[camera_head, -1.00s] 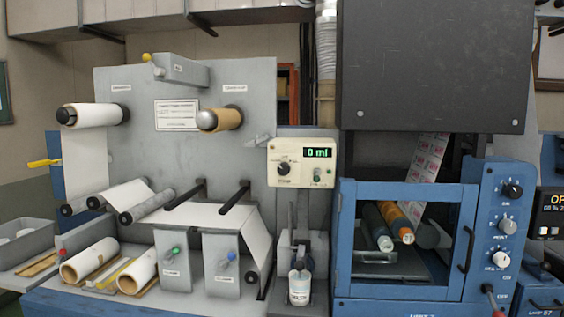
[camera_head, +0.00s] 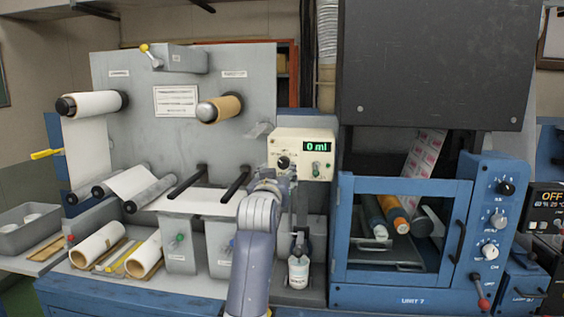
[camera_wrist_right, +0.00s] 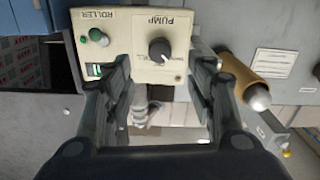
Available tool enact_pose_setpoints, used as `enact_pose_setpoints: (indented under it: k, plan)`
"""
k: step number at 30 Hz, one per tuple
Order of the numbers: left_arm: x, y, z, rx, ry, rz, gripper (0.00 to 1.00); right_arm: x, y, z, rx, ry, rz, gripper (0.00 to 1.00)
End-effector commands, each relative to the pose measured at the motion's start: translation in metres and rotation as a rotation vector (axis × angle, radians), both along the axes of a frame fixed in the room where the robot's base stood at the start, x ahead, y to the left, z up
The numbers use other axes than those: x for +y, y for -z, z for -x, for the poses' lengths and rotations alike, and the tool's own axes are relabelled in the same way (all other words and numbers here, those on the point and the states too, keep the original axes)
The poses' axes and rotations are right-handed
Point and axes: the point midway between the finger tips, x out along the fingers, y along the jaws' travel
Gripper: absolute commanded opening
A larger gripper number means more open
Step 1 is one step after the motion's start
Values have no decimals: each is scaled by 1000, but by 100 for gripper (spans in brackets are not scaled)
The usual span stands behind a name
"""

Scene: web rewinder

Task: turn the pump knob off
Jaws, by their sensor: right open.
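The cream pump box (camera_head: 318,145) has a green display reading 0 ml and a black pump knob (camera_head: 283,162) on its left part. In the right wrist view the pump knob (camera_wrist_right: 160,50) appears upside down under the PUMP label, with a pale pointer mark. My right gripper (camera_head: 284,181) is just below the knob in the head view, partly hidden by its own arm. In the wrist view the right gripper (camera_wrist_right: 160,75) is open, with one finger on each side of the knob in the picture. I see no contact with the knob. My left gripper is not in view.
A green roller knob (camera_wrist_right: 97,37) sits beside the pump knob on the same box. A white bottle (camera_head: 298,270) stands below the box. A blue guarded unit (camera_head: 341,235) is to the right. A brown roll (camera_head: 221,108) and black rods lie to the left.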

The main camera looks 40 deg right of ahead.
Motion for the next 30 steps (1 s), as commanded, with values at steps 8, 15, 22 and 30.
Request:
enact_pose_setpoints:
  k: [8, 15, 22, 30]
  plan:
    - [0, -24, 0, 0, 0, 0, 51, -39, -4, -33, 2, 1, 2, 51]
    - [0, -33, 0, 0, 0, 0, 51, -57, -2, -49, 2, 0, 3, 51]
    - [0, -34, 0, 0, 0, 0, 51, -61, 0, -53, 0, -1, 1, 51]
    - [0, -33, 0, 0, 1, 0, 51, -61, 0, -53, 0, -1, 2, 30]
